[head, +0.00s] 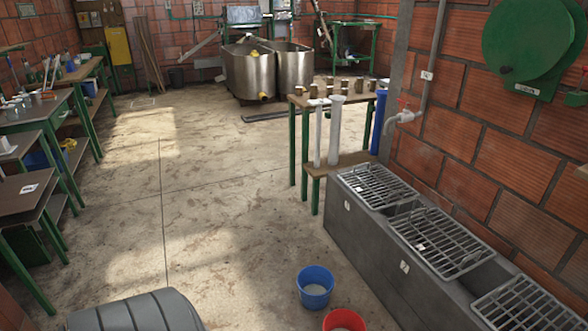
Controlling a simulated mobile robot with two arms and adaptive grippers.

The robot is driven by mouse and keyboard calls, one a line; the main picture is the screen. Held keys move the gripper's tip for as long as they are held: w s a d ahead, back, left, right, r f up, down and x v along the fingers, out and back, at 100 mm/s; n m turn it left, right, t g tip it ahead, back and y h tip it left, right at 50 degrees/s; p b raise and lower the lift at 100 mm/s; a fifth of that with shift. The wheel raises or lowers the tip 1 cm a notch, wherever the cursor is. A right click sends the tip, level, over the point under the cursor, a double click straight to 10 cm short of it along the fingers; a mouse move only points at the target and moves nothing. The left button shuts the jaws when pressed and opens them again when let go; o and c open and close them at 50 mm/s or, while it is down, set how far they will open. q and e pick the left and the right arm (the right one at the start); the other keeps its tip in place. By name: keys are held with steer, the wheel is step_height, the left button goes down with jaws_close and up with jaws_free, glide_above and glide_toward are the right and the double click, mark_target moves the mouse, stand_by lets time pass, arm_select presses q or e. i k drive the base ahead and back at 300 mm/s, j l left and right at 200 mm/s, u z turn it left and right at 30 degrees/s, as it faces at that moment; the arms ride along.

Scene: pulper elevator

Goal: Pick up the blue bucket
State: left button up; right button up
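The blue bucket (315,286) stands upright on the concrete floor near the bottom of the head view, right of the middle. Its open top shows a pale inside. It stands left of the grey trough with metal grates and is apart from it. Neither of my grippers is in view.
A red bucket (344,321) stands close by at the bottom edge, partly cut off. The grey trough (372,253) runs along the right brick wall. A green-legged bench (340,160) holds white tubes. Green tables (22,200) line the left. The middle floor is clear.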

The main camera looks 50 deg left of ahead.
mark_target(315, 283)
steer(key=u, duration=1.35)
